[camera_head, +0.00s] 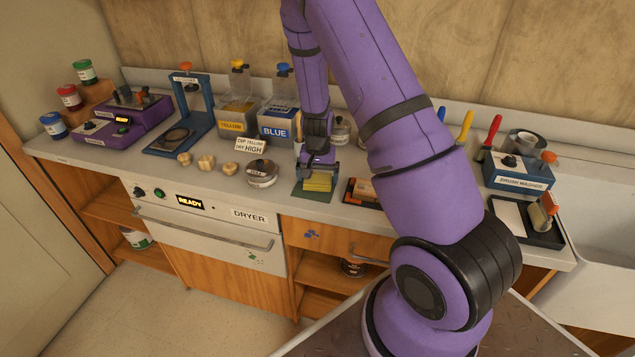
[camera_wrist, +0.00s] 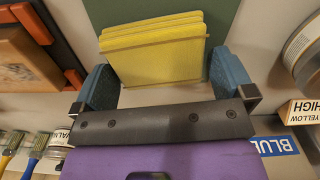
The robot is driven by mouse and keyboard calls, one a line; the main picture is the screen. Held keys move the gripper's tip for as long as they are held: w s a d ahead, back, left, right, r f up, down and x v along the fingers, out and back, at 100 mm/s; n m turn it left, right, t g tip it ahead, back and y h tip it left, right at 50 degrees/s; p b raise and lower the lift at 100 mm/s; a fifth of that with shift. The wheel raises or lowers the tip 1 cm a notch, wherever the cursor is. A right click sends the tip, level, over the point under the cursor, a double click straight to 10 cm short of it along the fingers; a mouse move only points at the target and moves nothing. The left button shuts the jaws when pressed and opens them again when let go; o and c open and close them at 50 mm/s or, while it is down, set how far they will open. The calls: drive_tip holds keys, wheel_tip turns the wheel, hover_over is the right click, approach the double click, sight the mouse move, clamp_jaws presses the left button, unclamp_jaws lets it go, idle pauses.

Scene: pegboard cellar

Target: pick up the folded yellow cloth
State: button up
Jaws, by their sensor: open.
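The folded yellow cloth (camera_head: 319,181) lies on a dark green mat (camera_head: 311,194) on the counter, in front of the blue-labelled tank. In the wrist view the cloth (camera_wrist: 155,52) shows as several stacked yellow layers at the top middle. My gripper (camera_head: 318,165) is right above the cloth at its back edge, pointing down. In the wrist view my gripper (camera_wrist: 168,82) is open, with one blue finger on each side of the cloth's near end. The fingers look apart from the cloth. Whether the fingertips reach down to the mat cannot be told.
The blue-labelled tank (camera_head: 277,120) is behind. A wooden block in a tray (camera_head: 362,190) lies close on the right. The dryer front (camera_head: 205,225) is below the counter.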

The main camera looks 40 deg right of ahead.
sight(318, 177)
drive_tip(key=c, duration=0.7)
drive_tip(key=shift+r, duration=0.75)
wheel_tip(318, 177, up, 2)
drive_tip(key=shift+r, duration=0.2)
drive_tip(key=s, duration=0.5)
drive_tip(key=s+a, duration=0.1)
drive_tip(key=s, duration=0.4)
drive_tip(key=s+a+r, duration=0.1)
drive_tip(key=s, duration=0.5)
